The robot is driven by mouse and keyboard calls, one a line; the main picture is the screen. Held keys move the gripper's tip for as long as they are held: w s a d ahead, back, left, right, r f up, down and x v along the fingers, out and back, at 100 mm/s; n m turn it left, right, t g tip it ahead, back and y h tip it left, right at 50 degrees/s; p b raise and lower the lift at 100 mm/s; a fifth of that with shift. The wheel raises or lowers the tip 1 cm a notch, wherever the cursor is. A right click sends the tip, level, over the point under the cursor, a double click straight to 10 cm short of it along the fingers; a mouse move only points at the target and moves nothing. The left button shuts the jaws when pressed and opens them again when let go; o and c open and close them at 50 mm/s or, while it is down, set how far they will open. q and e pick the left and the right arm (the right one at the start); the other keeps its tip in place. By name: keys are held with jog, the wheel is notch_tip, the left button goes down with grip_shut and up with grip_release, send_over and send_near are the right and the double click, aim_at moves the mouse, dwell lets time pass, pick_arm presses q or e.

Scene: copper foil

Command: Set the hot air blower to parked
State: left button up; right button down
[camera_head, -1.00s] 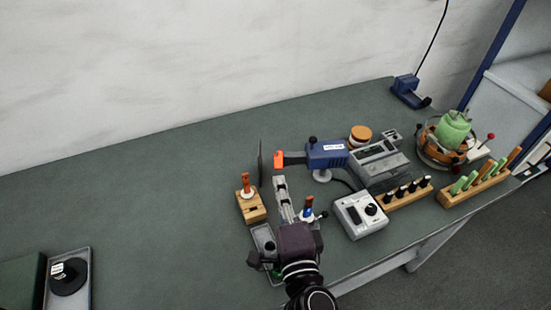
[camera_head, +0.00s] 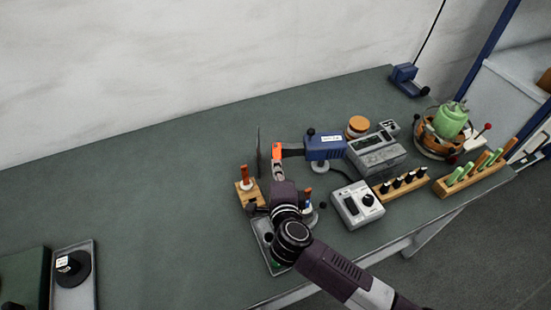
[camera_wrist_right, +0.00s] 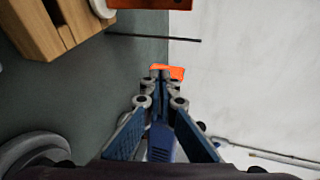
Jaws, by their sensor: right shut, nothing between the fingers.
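The hot air blower (camera_head: 325,147) has a blue body with a white label and a dark knob on top. It rests on a small pale stand, and its orange-tipped nozzle (camera_head: 277,150) points left towards a thin dark upright plate (camera_head: 258,152). My right gripper (camera_head: 278,169) is shut and empty, its fingertips close by the orange tip. In the right wrist view the shut fingertips (camera_wrist_right: 160,72) overlap the orange tip (camera_wrist_right: 177,72); I cannot tell whether they touch. My left gripper is not in view.
A wooden block (camera_head: 256,199) with an orange-handled tool stands left of my right gripper. A grey tray (camera_head: 262,238) lies under my arm. A white control box (camera_head: 345,209), a grey unit (camera_head: 362,160) and wooden racks stand right. The table's left middle is clear.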

jog(key=shift+w+a, duration=0.15)
jog(key=shift+w, duration=0.9)
jog(key=shift+w+a+m+h+p, duration=0.25)
jog(key=shift+w+m+h, duration=0.15)
jog(key=shift+w+h, duration=0.15)
jog(key=shift+w+a+m+h+p, duration=0.1)
jog(key=shift+w+m+h+p, duration=0.15)
jog(key=shift+w+m+h, duration=0.25)
jog(key=shift+s, duration=0.15)
